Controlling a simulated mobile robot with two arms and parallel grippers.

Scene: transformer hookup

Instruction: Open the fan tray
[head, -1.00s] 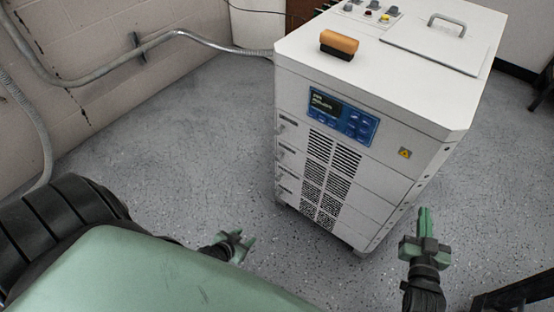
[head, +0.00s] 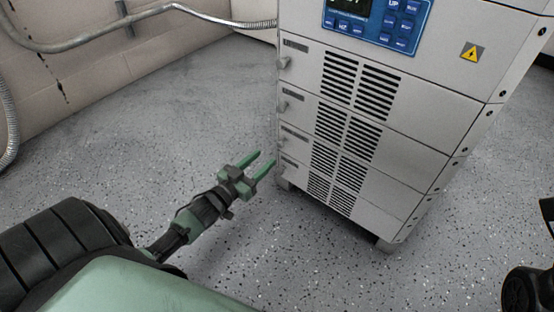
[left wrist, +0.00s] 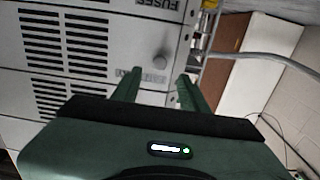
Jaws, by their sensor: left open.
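The white cabinet (head: 400,150) has several stacked drawer fronts, each with a small knob at its left edge and vent slots. All fronts look flush and shut. Their labels are too small to read in the head view, so I cannot tell which is the fan tray. My left gripper (head: 266,158) is open and empty, just left of the lower drawers. In the left wrist view its fingers (left wrist: 159,76) point at a round knob (left wrist: 160,61), which appears between and beyond the fingertips. An upside-down "FUSES" label (left wrist: 158,3) shows at that picture's top edge.
A blue control panel (head: 376,20) is at the top of the cabinet front, with a yellow warning sign (head: 472,51) to its right. A grey conduit (head: 100,42) runs along the wall. Speckled floor (head: 150,130) is clear left of the cabinet. Dark objects stand at the right edge.

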